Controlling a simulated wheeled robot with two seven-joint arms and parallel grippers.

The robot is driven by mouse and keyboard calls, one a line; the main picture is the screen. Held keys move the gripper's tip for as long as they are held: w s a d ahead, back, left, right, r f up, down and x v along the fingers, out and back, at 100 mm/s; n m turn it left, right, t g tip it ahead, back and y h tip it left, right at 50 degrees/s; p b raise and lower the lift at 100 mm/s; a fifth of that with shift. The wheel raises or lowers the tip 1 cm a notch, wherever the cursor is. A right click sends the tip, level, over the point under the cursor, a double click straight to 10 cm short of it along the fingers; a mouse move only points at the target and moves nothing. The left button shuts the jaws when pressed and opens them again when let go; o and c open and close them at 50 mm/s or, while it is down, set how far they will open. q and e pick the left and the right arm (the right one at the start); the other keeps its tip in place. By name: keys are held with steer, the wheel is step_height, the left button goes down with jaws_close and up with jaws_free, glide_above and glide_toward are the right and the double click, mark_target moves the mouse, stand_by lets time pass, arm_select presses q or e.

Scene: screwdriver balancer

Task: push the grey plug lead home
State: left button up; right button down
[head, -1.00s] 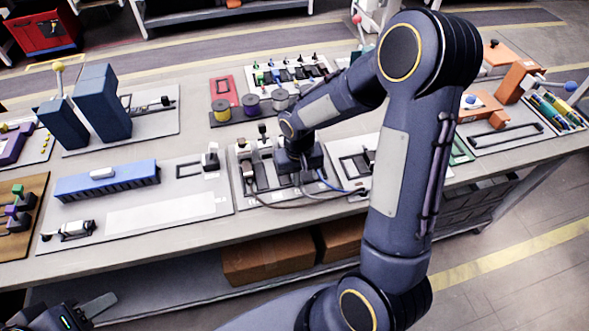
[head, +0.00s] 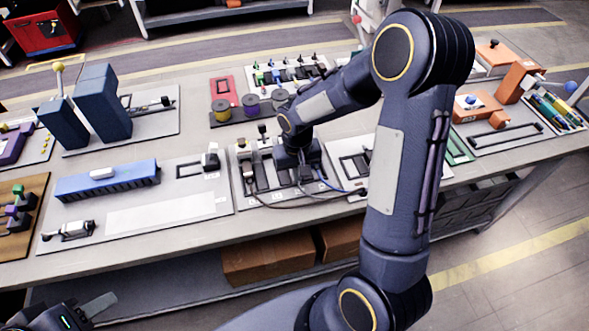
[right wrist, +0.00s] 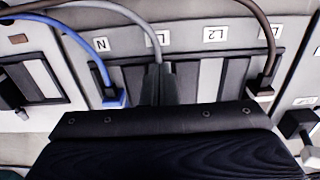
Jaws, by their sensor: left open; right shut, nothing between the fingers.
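The grey lead (right wrist: 154,38) comes in from the top of the right wrist view and runs down to dark grey parts in front of my right gripper (right wrist: 158,98). Its plug end is hard to tell from my fingertips, and I cannot see how deep it sits. My right gripper (head: 304,174) is shut and empty, pointing down at the connector board (head: 236,190). Its arm hides part of that board in the head view. My left gripper (head: 96,308) is open at the lower left corner, in front of the table and away from the board.
A blue plug (right wrist: 115,98) sits left of the grey lead, and a brown lead (right wrist: 266,70) enters a slot at right. Labels N and L2 (right wrist: 215,34) show above the slots.

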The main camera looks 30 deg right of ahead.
steer(key=shift+w+d, duration=0.2)
steer(key=shift+w, duration=0.65)
steer(key=shift+s, duration=0.15)
steer(key=shift+s+a, duration=0.1)
steer(key=shift+s, duration=0.4)
step_height(320, 180, up, 7)
steer(key=p, duration=0.4)
steer(key=shift+p, duration=0.4)
stand_by(1.0)
